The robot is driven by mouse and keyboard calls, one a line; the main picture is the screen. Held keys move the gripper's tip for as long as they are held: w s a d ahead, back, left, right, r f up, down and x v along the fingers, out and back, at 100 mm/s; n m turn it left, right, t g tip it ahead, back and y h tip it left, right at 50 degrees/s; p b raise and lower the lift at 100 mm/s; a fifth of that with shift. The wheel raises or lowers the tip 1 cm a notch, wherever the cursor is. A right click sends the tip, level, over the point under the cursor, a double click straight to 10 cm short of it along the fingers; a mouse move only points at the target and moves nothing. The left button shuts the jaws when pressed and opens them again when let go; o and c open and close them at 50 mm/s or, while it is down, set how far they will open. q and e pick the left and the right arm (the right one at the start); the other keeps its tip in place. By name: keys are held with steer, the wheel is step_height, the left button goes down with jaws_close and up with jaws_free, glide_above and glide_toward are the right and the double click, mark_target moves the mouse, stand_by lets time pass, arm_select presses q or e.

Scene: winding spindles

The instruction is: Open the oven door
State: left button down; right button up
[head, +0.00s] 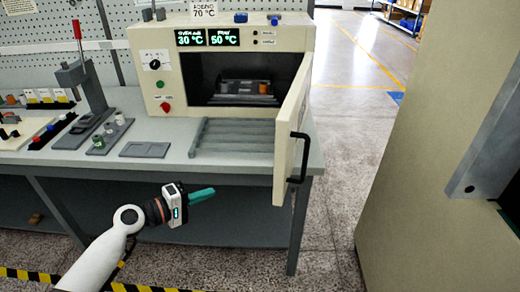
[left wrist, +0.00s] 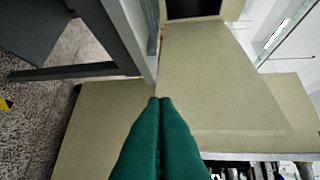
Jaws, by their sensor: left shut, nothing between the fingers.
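The cream oven (head: 160,75) stands on the grey bench. Its door (head: 291,135) is hinged at the right and stands wide open, swung out past the bench's front. The door's black handle (head: 298,158) is on its outer face. My left gripper (head: 203,194) is in front of the bench, lower and left of the door, apart from the handle. Its green fingers (left wrist: 160,103) are shut and empty in the left wrist view. My right gripper is not in view.
The grey bench (head: 230,168) carries a lever press (head: 85,85), a small tray of spindles (head: 110,133) and a ribbed grey rack (head: 232,138) before the oven. A large cream panel (head: 430,150) stands close at the right. Floor between it and the bench is clear.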

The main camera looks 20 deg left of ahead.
arm_select(q)
steer(key=s+d+r+h, duration=0.2)
steer(key=d+r+h, duration=0.1)
steer(key=r, duration=0.7)
steer(key=s+d+p+x, duration=0.1)
steer(key=d+p+x, duration=0.1)
steer(key=p+x, duration=0.5)
steer(key=w+d, duration=0.3)
steer(key=d, duration=0.1)
steer(key=shift+w+m, duration=0.35)
steer(key=shift+m, duration=0.05)
